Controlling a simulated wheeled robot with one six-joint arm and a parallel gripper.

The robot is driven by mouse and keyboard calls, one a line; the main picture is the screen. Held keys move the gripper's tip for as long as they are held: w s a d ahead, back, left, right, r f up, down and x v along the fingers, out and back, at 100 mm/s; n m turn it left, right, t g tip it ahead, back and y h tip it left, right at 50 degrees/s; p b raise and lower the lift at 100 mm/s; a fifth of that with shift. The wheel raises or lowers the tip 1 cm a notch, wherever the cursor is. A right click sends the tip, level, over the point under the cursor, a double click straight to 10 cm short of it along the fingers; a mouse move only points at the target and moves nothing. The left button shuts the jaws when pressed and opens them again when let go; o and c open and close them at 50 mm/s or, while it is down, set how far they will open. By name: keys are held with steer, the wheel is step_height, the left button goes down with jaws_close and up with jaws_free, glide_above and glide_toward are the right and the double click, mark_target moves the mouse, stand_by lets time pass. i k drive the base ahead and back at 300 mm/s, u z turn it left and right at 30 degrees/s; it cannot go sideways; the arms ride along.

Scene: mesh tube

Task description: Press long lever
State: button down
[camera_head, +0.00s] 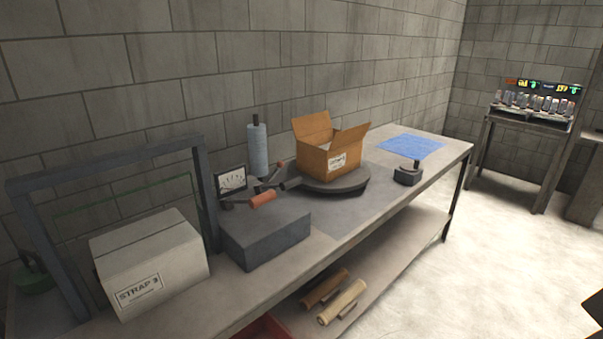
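A lever with a thick orange-red grip (264,199) shows left of centre, above a dark grey box-shaped base (265,238) on the workbench. Its dark shaft appears to run up to the right towards the round turntable. A second, thinner arm with a small reddish end (279,164) shows just behind it. I cannot tell for certain which of the two is the long lever. My gripper is not in view, and nothing touches either lever.
An open cardboard box (328,160) sits on a dark turntable (350,183). A closed box marked STRAP 3 (150,265) stands under a grey frame (48,240). A blue mesh sheet (411,146) lies at the bench's far end. Open floor (490,240) lies to the right.

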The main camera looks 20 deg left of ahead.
mark_target(243, 200)
steer(key=u, duration=0.05)
steer(key=i, duration=0.65)
steer(key=u, duration=0.95)
steer(key=i, duration=0.45)
steer(key=u, duration=0.5)
